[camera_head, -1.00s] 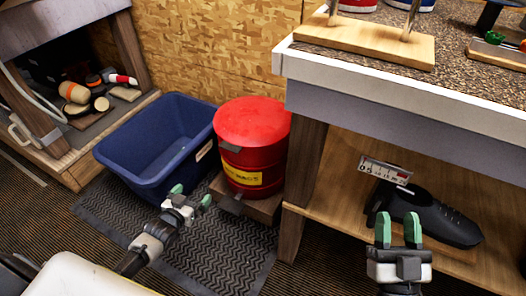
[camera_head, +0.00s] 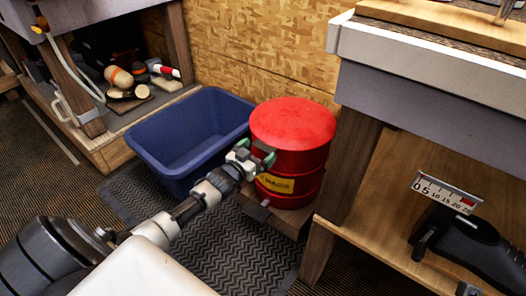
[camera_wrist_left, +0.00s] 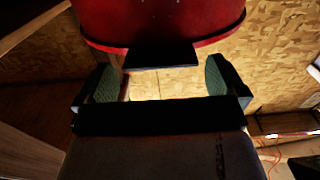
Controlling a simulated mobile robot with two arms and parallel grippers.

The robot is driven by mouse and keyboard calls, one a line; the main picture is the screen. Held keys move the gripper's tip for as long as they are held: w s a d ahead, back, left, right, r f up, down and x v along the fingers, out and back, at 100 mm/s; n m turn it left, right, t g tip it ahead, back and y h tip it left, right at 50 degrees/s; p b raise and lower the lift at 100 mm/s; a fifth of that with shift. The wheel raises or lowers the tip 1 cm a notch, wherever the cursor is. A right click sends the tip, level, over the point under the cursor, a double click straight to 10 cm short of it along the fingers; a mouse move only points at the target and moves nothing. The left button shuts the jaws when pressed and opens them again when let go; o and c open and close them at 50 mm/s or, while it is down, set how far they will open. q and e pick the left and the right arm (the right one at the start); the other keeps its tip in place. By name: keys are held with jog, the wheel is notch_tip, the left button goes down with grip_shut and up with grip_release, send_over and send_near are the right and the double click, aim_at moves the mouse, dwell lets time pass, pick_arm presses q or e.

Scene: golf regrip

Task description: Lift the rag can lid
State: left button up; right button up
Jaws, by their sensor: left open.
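The red rag can (camera_head: 290,182) stands upright with a yellow label on its side. Its round red lid (camera_head: 294,122) sits on top, flat and closed as far as I can see. My left gripper (camera_head: 255,156) is open at the can's front left side, just below the lid rim, with its green pads apart. In the left wrist view the red lid (camera_wrist_left: 160,18) fills the top. A dark tab (camera_wrist_left: 160,56) on its rim lies ahead of the gap between the open fingers (camera_wrist_left: 160,80). The gripper hides this tab in the head view.
A blue bin (camera_head: 190,145) stands left of the can on a dark ribbed mat (camera_head: 225,240). The can rests on a low wooden block (camera_head: 270,218). A workbench leg (camera_head: 345,190) is close on the right.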

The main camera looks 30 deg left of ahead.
pick_arm(q)
jog(key=shift+w+d+b, duration=0.1)
jog(key=shift+w+b, duration=0.3)
jog(key=shift+w, duration=1.05)
